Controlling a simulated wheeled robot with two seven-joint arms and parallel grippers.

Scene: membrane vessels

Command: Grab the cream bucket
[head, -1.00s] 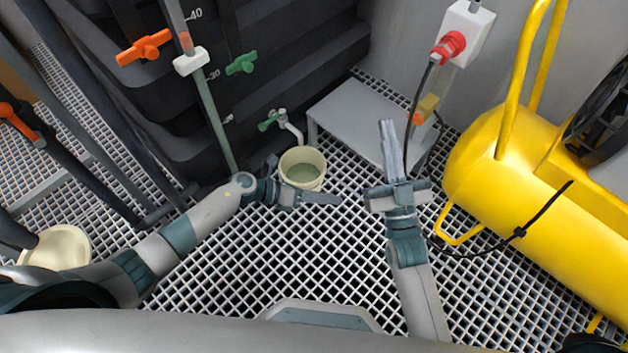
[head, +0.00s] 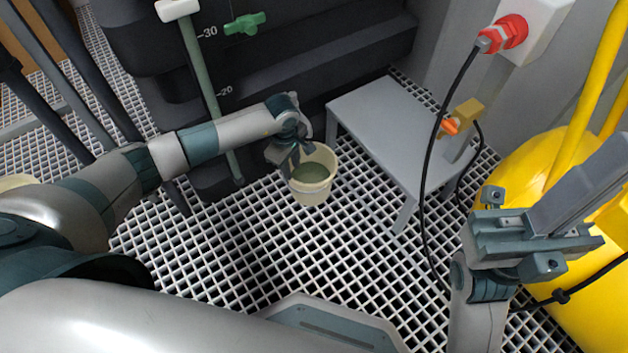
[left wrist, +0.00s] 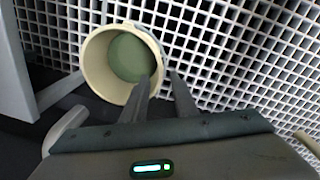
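The cream bucket (head: 318,190) stands upright on the floor grating, with greenish liquid inside. My left gripper (head: 293,168) is at its left rim in the head view, pointing down. In the left wrist view, the bucket (left wrist: 95,75) is ahead of the left gripper (left wrist: 159,76). Its two fingers are apart, one overlapping the bucket's opening and the other outside the rim. The rim lies between them in the picture; contact cannot be told. My right gripper (head: 612,160) is far right, its fingers together and empty.
A low grey bench (head: 375,120) stands right of the bucket. A black cable (head: 432,160) hangs from a red plug (head: 508,33). A yellow tank (head: 530,180) is at right. A dark stepped tank with a green-handled valve (head: 245,23) is behind. Open grating (head: 240,240) lies in front.

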